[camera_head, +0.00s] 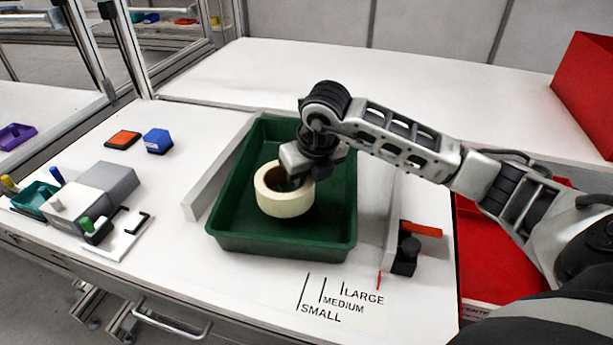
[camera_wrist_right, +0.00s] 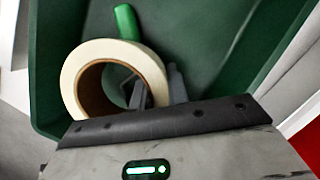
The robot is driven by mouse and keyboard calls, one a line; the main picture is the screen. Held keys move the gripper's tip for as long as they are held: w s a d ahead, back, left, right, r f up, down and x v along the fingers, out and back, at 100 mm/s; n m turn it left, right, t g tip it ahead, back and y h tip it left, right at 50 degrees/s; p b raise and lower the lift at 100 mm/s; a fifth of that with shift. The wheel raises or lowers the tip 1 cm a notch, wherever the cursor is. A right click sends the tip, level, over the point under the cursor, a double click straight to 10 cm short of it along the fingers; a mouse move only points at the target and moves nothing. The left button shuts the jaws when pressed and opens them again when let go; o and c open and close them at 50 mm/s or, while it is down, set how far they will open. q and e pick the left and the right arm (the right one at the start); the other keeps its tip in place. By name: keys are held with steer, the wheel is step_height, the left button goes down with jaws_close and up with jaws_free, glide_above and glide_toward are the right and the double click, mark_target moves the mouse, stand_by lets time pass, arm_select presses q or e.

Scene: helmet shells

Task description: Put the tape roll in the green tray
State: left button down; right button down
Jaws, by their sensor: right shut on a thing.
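The cream-coloured tape roll (camera_head: 284,202) is inside the outline of the green tray (camera_head: 229,243), towards its front left. My right gripper (camera_head: 299,176) reaches down over the roll from the right and is shut on the roll's wall. In the right wrist view, one finger of my right gripper (camera_wrist_right: 158,88) is inside the hole of the tape roll (camera_wrist_right: 82,62) and the other is outside. I cannot tell whether the roll touches the tray floor. My left gripper is not in view.
A bright green object (camera_wrist_right: 127,22) lies in the tray, partly hidden by the roll. Grey rails flank the tray. A black clamp with an orange handle (camera_head: 422,229) stands to its right. Blue (camera_head: 157,141) and orange (camera_head: 123,139) blocks and a grey box (camera_head: 108,182) are to the left.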

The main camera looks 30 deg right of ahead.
steer(key=shift+f, duration=0.2)
steer(key=c, duration=1.4)
jaws_free()
steer(key=shift+o, duration=0.2)
steer(key=shift+r, duration=0.1)
steer(key=shift+r, duration=0.3)
steer(key=v, duration=1.1)
steer(key=shift+s+r, duration=0.15)
steer(key=shift+r, duration=0.15)
